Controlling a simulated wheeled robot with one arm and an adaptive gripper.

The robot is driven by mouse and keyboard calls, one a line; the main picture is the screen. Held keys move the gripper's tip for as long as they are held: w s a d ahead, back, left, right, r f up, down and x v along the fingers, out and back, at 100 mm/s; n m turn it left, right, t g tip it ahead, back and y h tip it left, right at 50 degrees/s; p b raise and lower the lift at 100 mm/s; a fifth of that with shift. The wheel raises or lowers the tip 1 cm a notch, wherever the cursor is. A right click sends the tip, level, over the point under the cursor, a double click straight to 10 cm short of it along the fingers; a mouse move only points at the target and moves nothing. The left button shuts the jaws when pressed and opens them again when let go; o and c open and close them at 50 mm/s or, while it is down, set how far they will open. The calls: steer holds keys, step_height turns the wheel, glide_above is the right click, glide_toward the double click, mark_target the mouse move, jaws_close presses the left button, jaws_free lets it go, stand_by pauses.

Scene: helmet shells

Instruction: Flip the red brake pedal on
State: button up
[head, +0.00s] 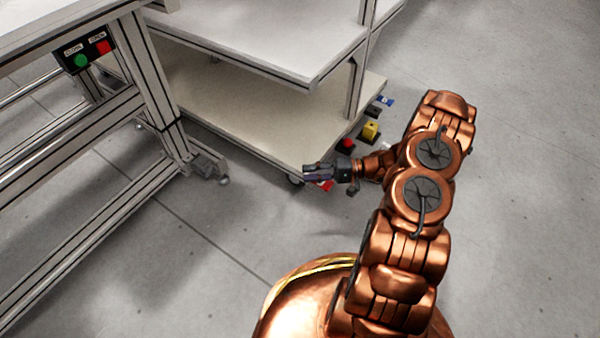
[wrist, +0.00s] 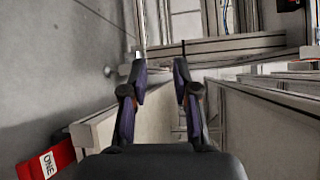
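A flat red piece (head: 326,186) shows at the near corner of the low shelf cart, partly covered by my gripper in the head view. A red piece with a white label reading "ONE" (wrist: 40,165) is at the lower left of the wrist view, outside the fingers. I cannot tell for certain that it is the brake pedal or which way it is flipped. My gripper (head: 312,172) is low, beside the cart corner. In the wrist view its two fingers (wrist: 160,72) are apart with nothing between them.
The shelf cart (head: 250,115) stands left of my gripper. Along its right side are a red knob on a dark base (head: 347,144), a yellow block (head: 371,131) and a blue piece (head: 386,100). A workbench with green and red buttons (head: 90,52) is at left. Floor at right is clear.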

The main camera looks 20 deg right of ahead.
steer(key=s+a+r+n+g, duration=0.2)
steer(key=s+a+r+g, duration=0.1)
steer(key=a+r, duration=0.2)
steer(key=shift+a+r+g, duration=0.25)
steer(key=shift+r+g, duration=0.15)
steer(key=shift+r, duration=0.45)
steer(key=shift+r+p, duration=0.1)
steer(key=shift+p, duration=0.2)
steer(key=s+a+r+n+g+h+p, duration=0.1)
steer(key=s+a+r+g+h+p, duration=0.2)
steer(key=r+p, duration=0.6)
steer(key=s+a+r+n+g+h+p, duration=0.15)
steer(key=s+a+r+p, duration=0.35)
steer(key=r, duration=0.8)
steer(key=s+a+r+n+g+h+p, duration=0.15)
steer(key=s+r+p, duration=0.4)
steer(key=r, duration=0.65)
steer(key=s+d+r+t+h+p, duration=0.1)
steer(key=s+d+r+h+p, duration=0.1)
steer(key=s+r+h+p, duration=0.2)
steer(key=s+d+r+h+p, duration=0.2)
steer(key=s+r+h+p, duration=0.3)
steer(key=s+r+p, duration=0.6)
step_height(320, 180, up, 13)
steer(key=p, duration=0.6)
steer(key=shift+d+f+t+h+p, duration=0.15)
steer(key=shift+t+h+p, duration=0.15)
steer(key=shift+t+p, duration=0.1)
steer(key=shift+s+d, duration=0.1)
